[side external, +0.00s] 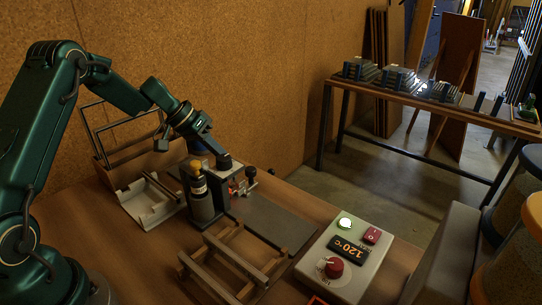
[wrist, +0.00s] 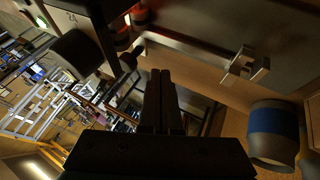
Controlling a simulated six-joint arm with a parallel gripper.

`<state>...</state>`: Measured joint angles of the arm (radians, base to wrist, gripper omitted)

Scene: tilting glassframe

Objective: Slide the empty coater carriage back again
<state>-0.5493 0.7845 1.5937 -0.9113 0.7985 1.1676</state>
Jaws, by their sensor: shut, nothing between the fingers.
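The coater has a flat dark bed (side external: 275,222) on the wooden table. Its upright carriage part (side external: 236,190), with small red details and a ball-ended lever, stands at the bed's back left end. A dark bottle with a yellow-orange cap (side external: 200,198) stands just left of it. My gripper (side external: 222,160) is directly above and behind the carriage, pointing down. In the wrist view its two dark fingers (wrist: 160,78) are together with nothing between them. I cannot tell whether the fingertips touch the carriage. A metal rail with a small bracket (wrist: 245,65) shows beyond them.
A wooden rack (side external: 222,268) lies in front. A white tray (side external: 148,205) and a wire frame (side external: 100,128) are at left. A blue-banded cylinder (wrist: 273,133) shows in the wrist view.

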